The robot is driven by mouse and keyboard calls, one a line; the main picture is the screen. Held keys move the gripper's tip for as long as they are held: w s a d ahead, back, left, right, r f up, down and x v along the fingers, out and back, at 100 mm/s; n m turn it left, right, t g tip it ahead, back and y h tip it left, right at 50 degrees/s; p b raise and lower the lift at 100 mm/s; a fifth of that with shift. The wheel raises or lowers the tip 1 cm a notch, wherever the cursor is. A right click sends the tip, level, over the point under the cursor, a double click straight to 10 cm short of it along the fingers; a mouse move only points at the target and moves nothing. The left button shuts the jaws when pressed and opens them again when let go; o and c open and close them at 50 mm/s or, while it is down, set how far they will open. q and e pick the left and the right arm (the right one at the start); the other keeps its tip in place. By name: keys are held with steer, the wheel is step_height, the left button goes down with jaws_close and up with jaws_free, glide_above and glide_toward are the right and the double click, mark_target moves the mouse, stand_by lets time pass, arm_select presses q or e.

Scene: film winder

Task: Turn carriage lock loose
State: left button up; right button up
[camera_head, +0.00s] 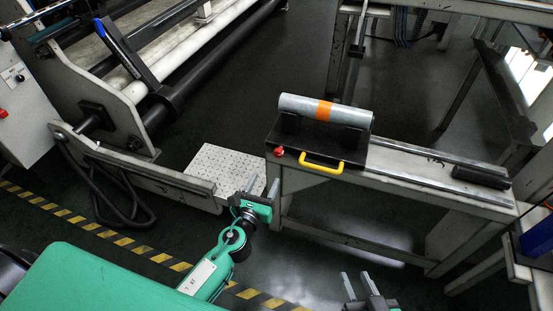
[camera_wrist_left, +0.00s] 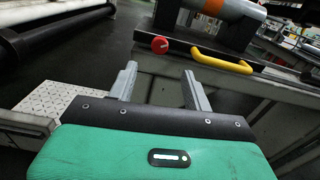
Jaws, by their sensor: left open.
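The carriage lock appears to be a red round knob (camera_head: 281,142) on the near left corner of the black carriage (camera_head: 308,156). In the left wrist view the red knob (camera_wrist_left: 159,45) shows a small white mark on its face. My left gripper (camera_head: 263,183) is open and empty, below and a little left of the knob in the head view. In the left wrist view the knob appears just beyond the space between my fingertips (camera_wrist_left: 160,70), apart from them. My right gripper (camera_head: 357,276) is at the bottom edge, its fingers apart and empty.
A yellow handle (camera_head: 321,163) sits on the carriage just right of the knob. A grey roll with an orange band (camera_head: 324,110) rests on the carriage. Rails (camera_head: 440,184) run right to a black block (camera_head: 481,177). A winder frame (camera_head: 118,115) stands left, beside a tread-plate step (camera_head: 222,166).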

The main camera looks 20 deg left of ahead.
mark_target(277, 155)
arm_select(q)
steer(key=w, duration=0.9)
steer(key=shift+w+d, duration=0.15)
steer(key=shift+w, duration=0.7)
steer(key=shift+c, duration=0.4)
steer(key=c, duration=0.9)
